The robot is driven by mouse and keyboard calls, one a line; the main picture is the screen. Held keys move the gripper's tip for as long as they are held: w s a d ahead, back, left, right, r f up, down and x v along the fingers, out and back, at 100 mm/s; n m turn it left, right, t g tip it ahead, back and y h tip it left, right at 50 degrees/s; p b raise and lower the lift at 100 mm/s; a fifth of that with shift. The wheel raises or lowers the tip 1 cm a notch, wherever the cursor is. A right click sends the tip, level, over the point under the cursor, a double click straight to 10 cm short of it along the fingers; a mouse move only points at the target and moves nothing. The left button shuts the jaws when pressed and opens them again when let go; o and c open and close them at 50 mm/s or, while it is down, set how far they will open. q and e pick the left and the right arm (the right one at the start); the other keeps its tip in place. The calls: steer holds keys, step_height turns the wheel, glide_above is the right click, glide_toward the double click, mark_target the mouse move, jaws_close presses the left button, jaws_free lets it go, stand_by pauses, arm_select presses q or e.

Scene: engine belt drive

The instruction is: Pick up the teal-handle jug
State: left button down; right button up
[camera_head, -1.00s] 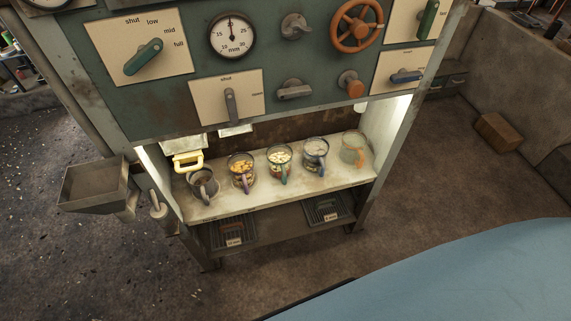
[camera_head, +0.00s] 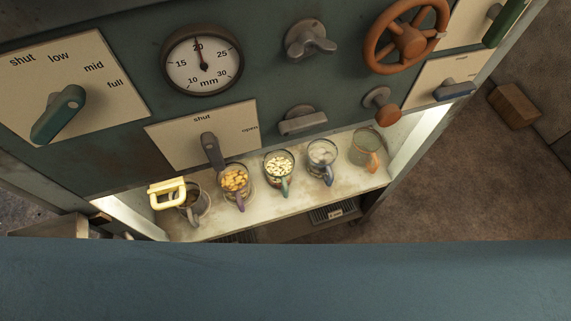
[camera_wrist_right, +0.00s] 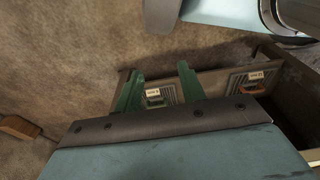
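The teal-handle jug (camera_head: 279,166) stands upright on the lit shelf, third in a row of glass jugs. It holds pale pieces, and its teal handle faces the front. My right gripper (camera_wrist_right: 158,78) shows only in the right wrist view, its two green fingers apart with nothing between them. It points toward the rack below the shelf, and no jug shows in that view. My left gripper is in no view.
The purple-handle jug (camera_head: 235,182) and blue-handle jug (camera_head: 321,157) flank it closely. A grey-handle jug (camera_head: 194,204) and orange-handle jug (camera_head: 365,148) stand at the ends. The control panel (camera_head: 273,80) overhangs the shelf (camera_head: 290,207). A yellow handle (camera_head: 167,193) is at left.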

steer(key=w+a+r+n+b, duration=0.1)
steer(key=w+a+n+b, duration=0.15)
steer(key=w, duration=0.85)
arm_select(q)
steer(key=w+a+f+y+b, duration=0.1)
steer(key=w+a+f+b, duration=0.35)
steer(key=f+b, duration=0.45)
arm_select(e)
steer(key=n+g+y+p, duration=0.15)
steer(key=n+y, duration=0.25)
steer(key=n, duration=0.8)
glide_toward(281, 176)
steer(key=s+d+f, duration=0.2)
steer(key=s+d, duration=0.1)
steer(key=s, duration=0.1)
steer(key=shift+n, duration=0.25)
steer(key=b+x, duration=0.2)
steer(key=x, duration=0.3)
steer(key=b+x, duration=0.3)
steer(key=x, duration=0.2)
steer(key=shift+w+a+f, duration=0.15)
steer(key=shift+w+f, duration=0.05)
steer(key=shift+f, duration=0.05)
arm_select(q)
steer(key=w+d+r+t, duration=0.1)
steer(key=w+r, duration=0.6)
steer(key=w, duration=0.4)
arm_select(e)
steer(key=shift+a+f, duration=0.2)
steer(key=shift+f, duration=0.2)
